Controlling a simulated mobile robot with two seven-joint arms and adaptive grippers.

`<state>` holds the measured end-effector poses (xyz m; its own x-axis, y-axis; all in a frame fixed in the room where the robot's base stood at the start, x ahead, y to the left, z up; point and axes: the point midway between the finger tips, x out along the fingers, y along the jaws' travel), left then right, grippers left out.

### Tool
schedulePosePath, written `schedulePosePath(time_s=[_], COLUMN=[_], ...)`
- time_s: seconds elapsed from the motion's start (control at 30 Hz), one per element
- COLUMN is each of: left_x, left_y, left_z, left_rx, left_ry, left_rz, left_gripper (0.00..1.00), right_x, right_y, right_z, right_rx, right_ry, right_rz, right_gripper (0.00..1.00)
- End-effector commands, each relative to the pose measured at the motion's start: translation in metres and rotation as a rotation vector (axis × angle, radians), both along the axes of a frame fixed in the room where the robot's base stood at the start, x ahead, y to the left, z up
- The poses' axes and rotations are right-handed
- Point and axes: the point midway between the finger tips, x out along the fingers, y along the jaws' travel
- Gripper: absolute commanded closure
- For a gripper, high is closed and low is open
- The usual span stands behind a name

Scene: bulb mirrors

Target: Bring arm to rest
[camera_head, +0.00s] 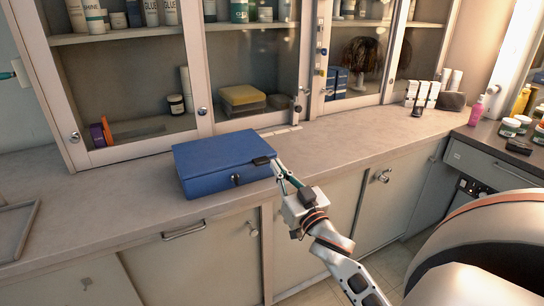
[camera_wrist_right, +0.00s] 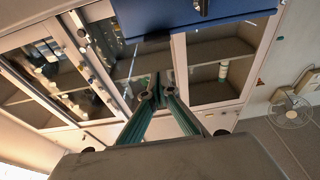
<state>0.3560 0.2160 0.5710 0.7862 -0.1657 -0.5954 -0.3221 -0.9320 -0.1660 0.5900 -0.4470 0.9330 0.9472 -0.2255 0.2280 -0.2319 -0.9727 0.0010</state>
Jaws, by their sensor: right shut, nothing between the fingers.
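My right arm (camera_head: 345,268) reaches up from the lower right in the head view. My right gripper (camera_head: 268,163) is at the right end of a closed blue box (camera_head: 215,156), its fingertips overlapping the box's front right edge. I cannot tell whether they touch it. In the right wrist view the green fingers (camera_wrist_right: 158,88) are closed together with nothing between them, and the blue box (camera_wrist_right: 205,22) shows across the top. My left gripper is in neither view.
The blue box sits on a long countertop (camera_head: 340,135) before glass-fronted cabinets (camera_head: 100,80). A grey tray (camera_head: 15,230) lies at the left. White tubes (camera_head: 422,95), a pink bottle (camera_head: 477,108) and jars (camera_head: 510,127) stand at the right. Bare counter lies either side of the box.

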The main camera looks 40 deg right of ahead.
Motion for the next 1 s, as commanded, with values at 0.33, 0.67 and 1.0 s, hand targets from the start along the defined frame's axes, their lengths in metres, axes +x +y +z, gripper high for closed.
schedulePosePath(time_s=[0.33,0.67,1.0], left_x=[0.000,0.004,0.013], left_y=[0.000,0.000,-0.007], left_z=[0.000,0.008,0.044], left_rx=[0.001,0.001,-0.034], left_ry=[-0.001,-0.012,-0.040], left_rz=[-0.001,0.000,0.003], left_gripper=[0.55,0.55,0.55], right_x=[-0.031,-0.032,-0.086], right_y=[0.007,0.016,0.124], right_z=[-0.010,-0.022,-0.175], right_rx=[0.000,-0.003,-0.064], right_ry=[-0.001,0.034,0.452], right_rz=[-0.001,0.014,0.205], right_gripper=[1.00,1.00,1.00])
